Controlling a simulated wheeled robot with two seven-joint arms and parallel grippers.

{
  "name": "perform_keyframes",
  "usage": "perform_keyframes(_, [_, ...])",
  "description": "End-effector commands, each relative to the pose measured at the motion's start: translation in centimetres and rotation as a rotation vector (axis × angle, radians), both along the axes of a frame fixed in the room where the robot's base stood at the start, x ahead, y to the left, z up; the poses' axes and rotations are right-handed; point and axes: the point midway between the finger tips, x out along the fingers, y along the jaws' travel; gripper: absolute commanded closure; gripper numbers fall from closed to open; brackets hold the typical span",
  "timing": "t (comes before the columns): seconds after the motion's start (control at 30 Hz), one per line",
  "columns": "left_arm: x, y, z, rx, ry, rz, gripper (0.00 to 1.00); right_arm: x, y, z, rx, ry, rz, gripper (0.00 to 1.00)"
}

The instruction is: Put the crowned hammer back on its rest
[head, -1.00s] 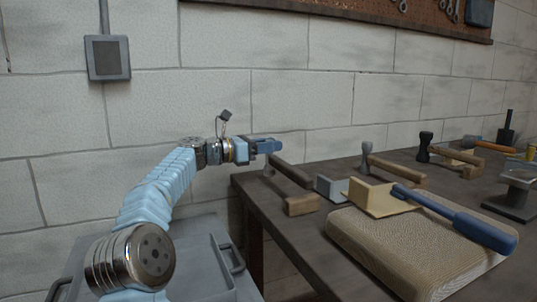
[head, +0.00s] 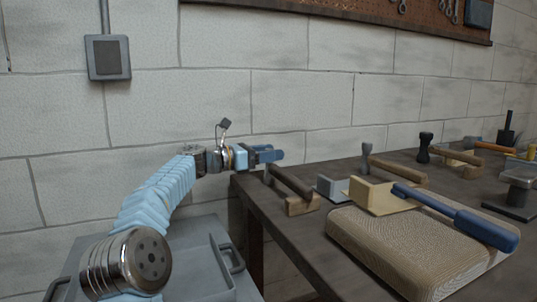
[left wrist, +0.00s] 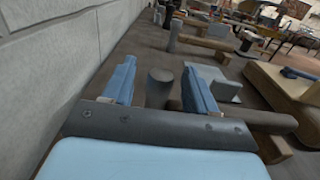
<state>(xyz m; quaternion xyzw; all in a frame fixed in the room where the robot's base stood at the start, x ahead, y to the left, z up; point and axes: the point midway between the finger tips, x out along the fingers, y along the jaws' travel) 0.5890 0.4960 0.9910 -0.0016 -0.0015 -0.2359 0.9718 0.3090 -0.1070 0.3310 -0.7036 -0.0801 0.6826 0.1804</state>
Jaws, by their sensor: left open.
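My left gripper (head: 277,155) is open and empty at the bench's left corner. In the left wrist view its two blue fingers (left wrist: 163,88) stand on either side of a grey cylindrical hammer head (left wrist: 160,86); I see no contact. In the head view that head (head: 269,174) sits just below and beside the fingertips. Its dark brown handle (head: 292,180) slants right and lies across a wooden block (head: 301,206). Two similar hammers, one with a grey head (head: 366,158) and one black-headed (head: 424,148), stand further right. I cannot tell which hammer is the crowned one.
A grey angle block (head: 329,187) stands close to the right. A beige pad (head: 390,255) carries a brass-coloured angle piece (head: 372,196) and a blue-handled tool (head: 460,218). The block wall (head: 320,100) runs behind the bench. Bare dark bench top (head: 290,228) shows in front.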

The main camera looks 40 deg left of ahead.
Motion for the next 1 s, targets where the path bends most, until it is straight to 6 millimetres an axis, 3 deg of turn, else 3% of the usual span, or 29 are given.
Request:
perform_keyframes(0.53, [-9.4, 4.9, -0.1, 0.0, 0.001, 0.004, 0.43, 0.0, -0.1, -1.6, -0.002, 0.0, -0.002, 0.57])
perform_keyframes(0.7, [-10.5, 5.4, -0.1, 0.001, 0.0, 0.001, 0.43, 0.0, -0.1, -1.7, -0.002, -0.001, -0.003, 0.57])
perform_keyframes(1.0, [-10.7, 5.5, 0.0, 0.0, 0.0, 0.0, 0.43, 0.0, -0.1, -1.6, -0.002, -0.001, -0.003, 0.57])
